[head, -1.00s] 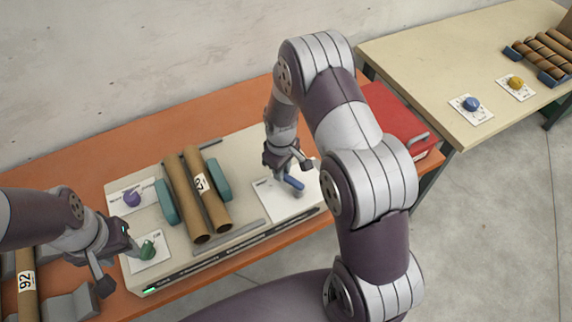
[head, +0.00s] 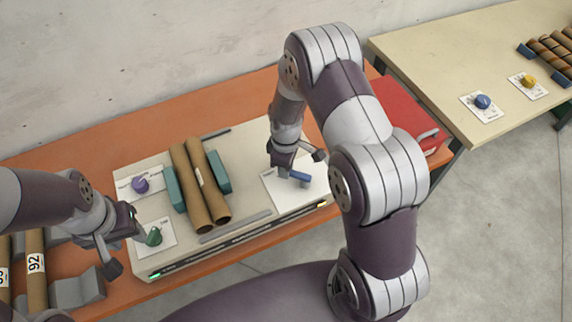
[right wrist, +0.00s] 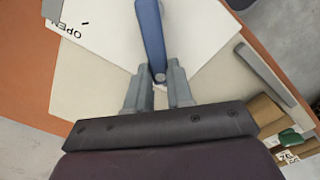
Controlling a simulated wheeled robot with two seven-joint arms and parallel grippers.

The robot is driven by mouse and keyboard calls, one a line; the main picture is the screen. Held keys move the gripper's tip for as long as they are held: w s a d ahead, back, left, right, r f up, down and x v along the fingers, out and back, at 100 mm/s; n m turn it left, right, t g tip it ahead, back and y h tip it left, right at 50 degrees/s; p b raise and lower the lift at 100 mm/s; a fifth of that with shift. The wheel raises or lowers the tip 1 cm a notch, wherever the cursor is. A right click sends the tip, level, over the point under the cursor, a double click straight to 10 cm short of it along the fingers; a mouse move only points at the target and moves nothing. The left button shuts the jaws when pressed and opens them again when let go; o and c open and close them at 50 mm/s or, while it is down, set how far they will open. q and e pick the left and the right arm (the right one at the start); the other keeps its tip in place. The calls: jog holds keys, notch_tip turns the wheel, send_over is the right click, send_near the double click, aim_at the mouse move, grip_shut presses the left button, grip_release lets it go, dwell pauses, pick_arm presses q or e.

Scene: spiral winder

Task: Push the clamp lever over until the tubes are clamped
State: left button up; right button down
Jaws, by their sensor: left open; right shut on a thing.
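The clamp lever (head: 299,177) is a short blue bar over a white plate at the right of the beige winder (head: 240,215). My right gripper (head: 285,172) is shut on it; in the right wrist view the fingers (right wrist: 158,88) sit around its pivot end, and the blue bar (right wrist: 151,35) reaches away from them. The word OPEN is printed left of the bar. Two brown tubes (head: 201,185) lie side by side between two teal jaws (head: 175,189), which sit close against them. My left gripper (head: 125,245) is open beside the green knob (head: 154,237), seemingly empty.
A purple knob (head: 140,184) is at the winder's left. A labelled tube (head: 36,265) rests in a grey holder at lower left. A red case (head: 405,115) stands behind my right arm. Blue and yellow knobs are on the far table (head: 430,60).

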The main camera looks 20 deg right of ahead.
jog(key=shift+w+r, duration=0.1)
jog(key=c, duration=1)
grip_release()
jog(key=shift+r, duration=0.1)
notch_tip(320, 180, up, 12)
jog(key=b, duration=0.1)
jog(key=shift+r+b, duration=0.25)
jog(key=shift+b, duration=0.1)
